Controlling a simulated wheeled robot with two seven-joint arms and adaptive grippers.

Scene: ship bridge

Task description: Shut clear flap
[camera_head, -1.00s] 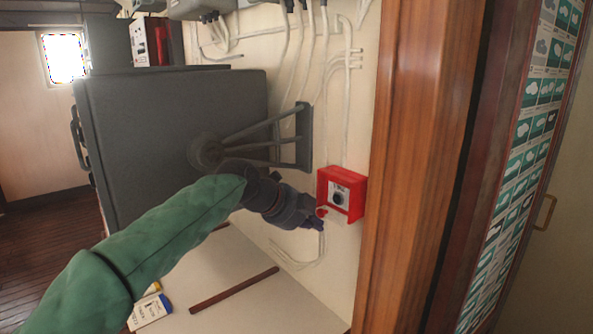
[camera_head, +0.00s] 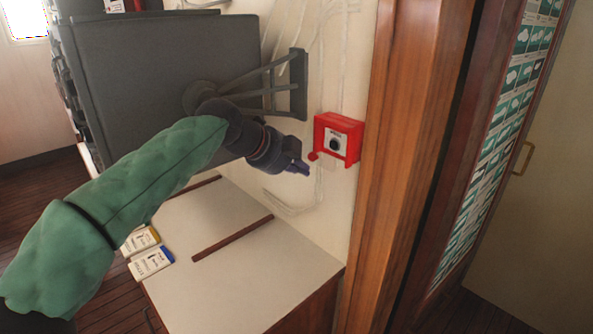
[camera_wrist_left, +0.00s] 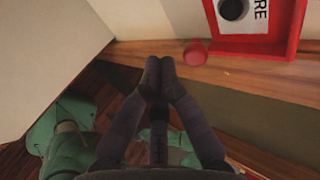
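A red box (camera_head: 351,144) with a black round knob (camera_head: 335,145) on its white label is fixed to the cream wall, left of the wooden post. A pale, see-through flap (camera_head: 327,161) appears to hang out from the box's lower edge, open; its outline is faint. A red round piece (camera_head: 313,156) sits at the box's lower left corner and also shows in the left wrist view (camera_wrist_left: 195,52). My left gripper (camera_head: 304,168) is just left of and below the box, apart from it. In the left wrist view its fingertips (camera_wrist_left: 160,74) are together, with nothing seen between them. My right gripper is out of view.
A large dark grey monitor (camera_head: 150,70) on a wall bracket (camera_head: 298,85) stands above and behind my left arm. A pale desk top (camera_head: 225,265) with a brown strip (camera_head: 232,239) and small boxes (camera_head: 151,262) lies below. Cables (camera_head: 295,208) run down the wall.

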